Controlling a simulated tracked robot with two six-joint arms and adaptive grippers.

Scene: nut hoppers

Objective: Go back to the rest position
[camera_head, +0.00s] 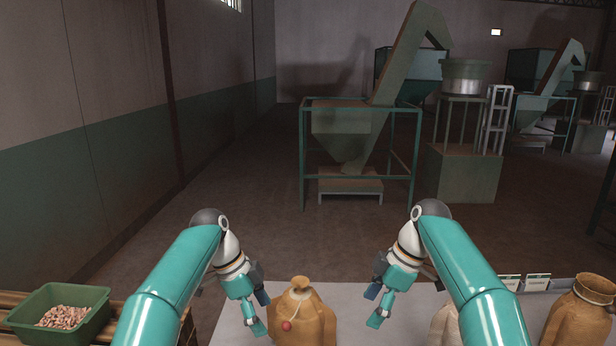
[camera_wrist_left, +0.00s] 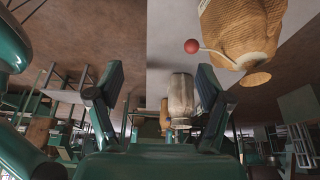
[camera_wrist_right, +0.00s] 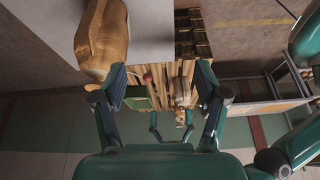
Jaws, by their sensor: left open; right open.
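My left gripper (camera_head: 258,312) hangs to the left of a tan sack (camera_head: 306,318) with a red ball on a cord, on the pale table. Its fingers stand apart with nothing between them in the left wrist view (camera_wrist_left: 158,85). My right gripper (camera_head: 376,306) hangs to the right of the same sack, apart from it. Its fingers are also spread and empty in the right wrist view (camera_wrist_right: 158,85). The tan sack shows upside down in the left wrist view (camera_wrist_left: 240,30) and at the upper left of the right wrist view (camera_wrist_right: 100,40).
A green crate of nuts (camera_head: 98,325) stands at the far left. Another brown sack (camera_head: 580,318) stands at the right end of the table, and a paler sack (camera_head: 443,322) is partly behind my right arm. A green-framed hopper (camera_head: 345,128) stands beyond; the floor between is clear.

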